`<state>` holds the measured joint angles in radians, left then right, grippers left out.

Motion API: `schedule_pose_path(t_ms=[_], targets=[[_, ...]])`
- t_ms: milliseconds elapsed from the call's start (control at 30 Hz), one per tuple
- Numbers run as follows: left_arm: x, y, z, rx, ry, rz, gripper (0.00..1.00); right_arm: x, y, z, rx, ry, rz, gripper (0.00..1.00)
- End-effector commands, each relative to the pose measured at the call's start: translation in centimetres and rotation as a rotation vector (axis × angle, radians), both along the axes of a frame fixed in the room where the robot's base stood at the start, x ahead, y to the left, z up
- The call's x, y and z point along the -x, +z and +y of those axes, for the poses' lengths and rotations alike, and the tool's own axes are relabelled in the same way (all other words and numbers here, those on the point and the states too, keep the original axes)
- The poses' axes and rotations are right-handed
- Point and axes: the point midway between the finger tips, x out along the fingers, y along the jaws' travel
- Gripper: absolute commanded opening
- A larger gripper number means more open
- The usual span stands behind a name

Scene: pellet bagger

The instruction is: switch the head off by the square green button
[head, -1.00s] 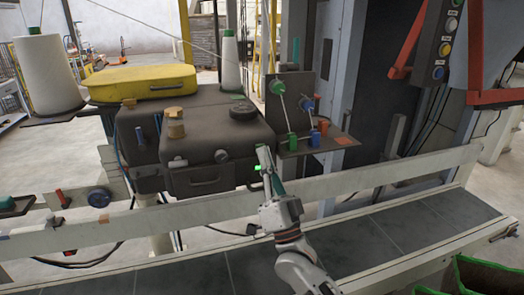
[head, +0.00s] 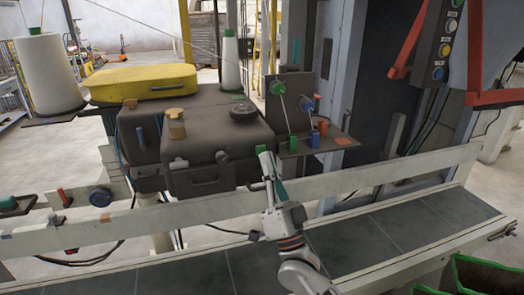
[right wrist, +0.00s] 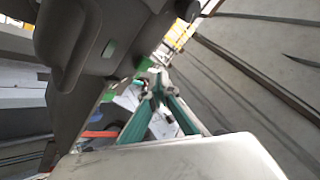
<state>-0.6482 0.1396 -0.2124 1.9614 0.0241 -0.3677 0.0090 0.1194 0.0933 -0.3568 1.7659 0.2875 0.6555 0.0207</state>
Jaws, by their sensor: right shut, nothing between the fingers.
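The sewing head is a dark grey housing (head: 205,150) with a yellow cover beside it. A small flat green patch (head: 238,97) lies on its top, behind the black cap; I cannot tell whether it is the button. My right gripper (head: 265,158) is shut and empty, at the housing's right front corner. Its teal fingers meet at their tips in the wrist view (right wrist: 156,82). My left gripper is not in view.
A bracket (head: 318,143) with green, blue and orange knobs stands just right of my fingertips. A pale rail (head: 380,178) and the dark conveyor (head: 370,235) run below. A button panel (head: 443,50) is at the upper right. A thread cone (head: 229,62) stands behind the housing.

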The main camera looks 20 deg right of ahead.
Motion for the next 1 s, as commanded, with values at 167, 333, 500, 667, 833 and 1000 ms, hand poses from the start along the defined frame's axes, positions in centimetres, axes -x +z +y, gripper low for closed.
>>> schedule_pose_path(t_ms=[167, 333, 500, 667, 833, 1000], targets=[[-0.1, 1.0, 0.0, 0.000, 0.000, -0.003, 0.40, 1.6, 0.2, 0.0, -0.001, 0.001, 0.002, 0.00], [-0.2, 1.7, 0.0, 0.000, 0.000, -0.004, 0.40, 3.1, 0.2, -0.1, -0.001, 0.001, 0.002, 0.00], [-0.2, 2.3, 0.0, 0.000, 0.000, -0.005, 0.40, 4.7, 0.1, -0.1, 0.000, 0.001, 0.001, 0.00], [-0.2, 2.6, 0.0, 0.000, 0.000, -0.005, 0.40, 5.6, 0.1, -0.2, 0.001, 0.000, 0.001, 0.00], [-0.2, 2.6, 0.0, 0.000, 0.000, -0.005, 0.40, 5.7, 0.0, -0.2, 0.000, 0.000, 0.000, 0.00], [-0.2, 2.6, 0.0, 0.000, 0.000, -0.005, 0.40, 5.7, -0.1, -0.2, 0.004, 0.000, 0.004, 0.00]])
